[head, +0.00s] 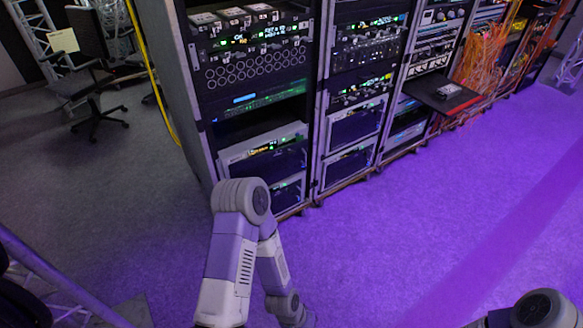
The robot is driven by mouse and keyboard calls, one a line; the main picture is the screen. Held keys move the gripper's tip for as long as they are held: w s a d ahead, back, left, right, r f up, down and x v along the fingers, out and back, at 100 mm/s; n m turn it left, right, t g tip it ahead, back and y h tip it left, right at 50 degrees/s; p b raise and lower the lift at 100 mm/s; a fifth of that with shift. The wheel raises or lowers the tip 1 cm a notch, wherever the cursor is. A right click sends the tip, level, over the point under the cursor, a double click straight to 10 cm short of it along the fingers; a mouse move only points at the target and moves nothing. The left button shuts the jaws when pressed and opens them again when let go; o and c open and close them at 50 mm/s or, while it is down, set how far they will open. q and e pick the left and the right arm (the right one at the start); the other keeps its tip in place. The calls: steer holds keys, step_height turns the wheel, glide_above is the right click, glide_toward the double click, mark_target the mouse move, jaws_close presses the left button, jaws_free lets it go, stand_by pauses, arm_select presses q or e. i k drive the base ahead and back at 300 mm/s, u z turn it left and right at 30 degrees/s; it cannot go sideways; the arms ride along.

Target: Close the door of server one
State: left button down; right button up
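A row of server racks stands across the top of the head view. The leftmost rack (255,98) has an open front with lit units, and a pale-framed unit (265,148) low in it. A second rack (358,95) stands to its right, with its units also exposed. No label marks server one, and I cannot make out a rack door for certain. My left arm rises in front of the leftmost rack's lower part and bends back down; its gripper is not visible. Only a piece of my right arm shows at the bottom right corner, without its gripper.
A dark shelf (437,93) juts out from a rack farther right, near orange cables (480,55). An office chair (90,75) stands at the upper left. A yellow cable (152,75) hangs beside the leftmost rack. The purple-lit floor (440,210) is clear.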

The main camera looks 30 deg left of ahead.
mark_target(272, 165)
steer(key=u, duration=1)
steer(key=i, duration=1.15)
steer(key=z, duration=0.8)
steer(key=i, duration=0.5)
steer(key=z, duration=0.45)
